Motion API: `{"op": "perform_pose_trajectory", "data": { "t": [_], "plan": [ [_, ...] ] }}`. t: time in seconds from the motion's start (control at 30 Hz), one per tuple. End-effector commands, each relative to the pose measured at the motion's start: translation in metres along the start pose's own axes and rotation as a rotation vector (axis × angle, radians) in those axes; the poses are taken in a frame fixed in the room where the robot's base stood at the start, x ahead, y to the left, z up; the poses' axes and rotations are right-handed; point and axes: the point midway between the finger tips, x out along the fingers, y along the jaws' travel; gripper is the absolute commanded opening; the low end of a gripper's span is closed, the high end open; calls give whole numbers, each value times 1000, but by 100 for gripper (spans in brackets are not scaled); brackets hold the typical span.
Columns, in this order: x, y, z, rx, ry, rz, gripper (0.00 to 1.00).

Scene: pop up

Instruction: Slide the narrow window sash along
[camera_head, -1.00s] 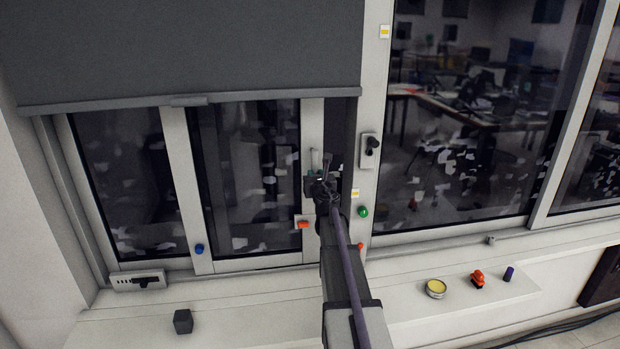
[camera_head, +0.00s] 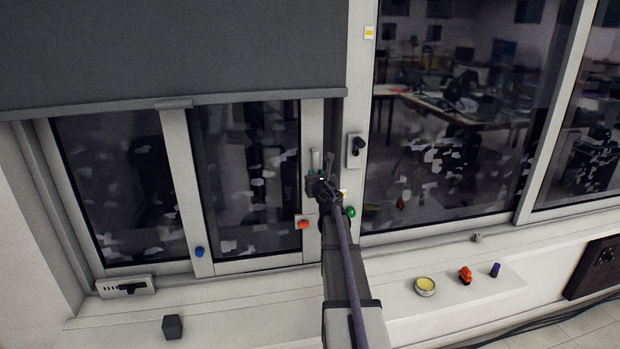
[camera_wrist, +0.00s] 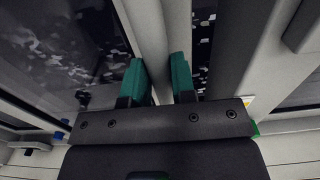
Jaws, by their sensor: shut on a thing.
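The narrow window sash (camera_head: 313,125) is a white-framed dark pane in the left window opening, below a grey blind. Its right stile stands a short dark gap from the fixed white post (camera_head: 360,100). My gripper (camera_head: 318,183) is at that right stile, about mid-height. In the wrist view, the green fingertips of my gripper (camera_wrist: 158,78) are closed on either side of an upright pale part at the stile. That part is probably the sash handle; its lower end is hidden by my gripper.
On the sill are a dark cube (camera_head: 172,327), a yellow-topped tin (camera_head: 425,286), a red object (camera_head: 465,275) and a purple cylinder (camera_head: 495,269).

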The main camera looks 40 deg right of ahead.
Motion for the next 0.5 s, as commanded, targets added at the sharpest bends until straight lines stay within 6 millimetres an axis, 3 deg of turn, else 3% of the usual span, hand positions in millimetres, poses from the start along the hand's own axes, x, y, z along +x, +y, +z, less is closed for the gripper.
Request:
{"op": "perform_pose_trajectory", "data": {
  "t": [0.5],
  "plan": [
    [0, -38, 0, 0, 0, -3, 4]
  ]
}}
